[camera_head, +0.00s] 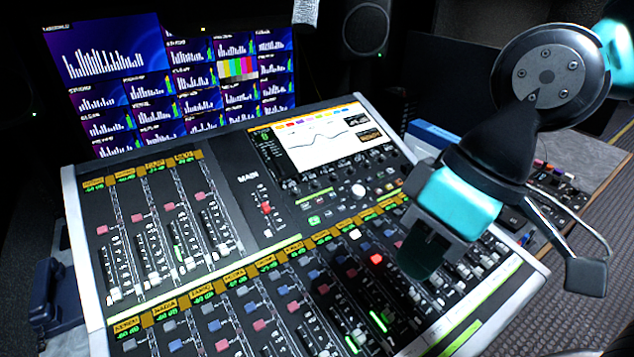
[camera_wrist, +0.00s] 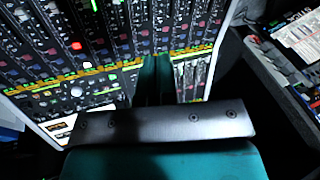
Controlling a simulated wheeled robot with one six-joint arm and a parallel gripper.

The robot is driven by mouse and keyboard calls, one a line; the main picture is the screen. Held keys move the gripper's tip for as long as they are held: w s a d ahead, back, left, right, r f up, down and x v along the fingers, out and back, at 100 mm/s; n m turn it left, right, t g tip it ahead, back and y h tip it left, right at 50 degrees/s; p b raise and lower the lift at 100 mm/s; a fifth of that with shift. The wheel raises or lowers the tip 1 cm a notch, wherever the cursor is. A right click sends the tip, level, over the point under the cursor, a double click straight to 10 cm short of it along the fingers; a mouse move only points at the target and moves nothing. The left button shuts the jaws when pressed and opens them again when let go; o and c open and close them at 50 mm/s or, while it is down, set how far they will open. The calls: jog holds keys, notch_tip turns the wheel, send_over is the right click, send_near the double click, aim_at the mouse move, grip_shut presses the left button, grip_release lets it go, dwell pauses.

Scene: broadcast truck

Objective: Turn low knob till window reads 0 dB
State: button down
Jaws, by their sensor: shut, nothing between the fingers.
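The mixing console (camera_head: 250,190) fills the middle of the head view and the upper left of the wrist view (camera_wrist: 40,106). Small windows with green readings (camera_head: 208,297) run in rows across it; their text is too small to read surely. Small knobs (camera_head: 318,184) sit under the console's screen (camera_head: 320,137). I cannot tell which knob is the low one. My teal gripper (camera_head: 418,268) is over the right part of the console, shut and empty. In the wrist view its fingers (camera_wrist: 153,62) cover part of a window row; contact cannot be told.
A monitor wall (camera_head: 170,85) and a speaker (camera_head: 366,27) stand behind the console. A side desk (camera_head: 560,180) with another small panel is at the right. Faders (camera_head: 190,264) rise from the console. A dark phone-like object (camera_head: 50,290) is at the left.

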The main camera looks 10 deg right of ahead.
jog(key=c, duration=1.8)
grip_release()
jog(key=o, duration=0.4)
jog(key=shift+w, duration=0.25)
jog(key=shift+c, duration=0.2)
jog(key=o, duration=0.4)
jog(key=w, duration=0.6)
jog(key=w+t+b, duration=0.1)
jog(key=w, duration=0.5)
jog(key=w+m+t+h+b, duration=0.1)
jog(key=w, duration=0.6)
jog(key=shift+a+f, duration=0.35)
jog(key=shift+a, duration=0.05)
jog(key=m+t+h+b, duration=0.1)
jog(key=t, duration=0.1)
send_near(316, 182)
jog(key=shift+m, duration=0.3)
jog(key=p+x, duration=0.2)
jog(key=x, duration=0.7)
grip_shut()
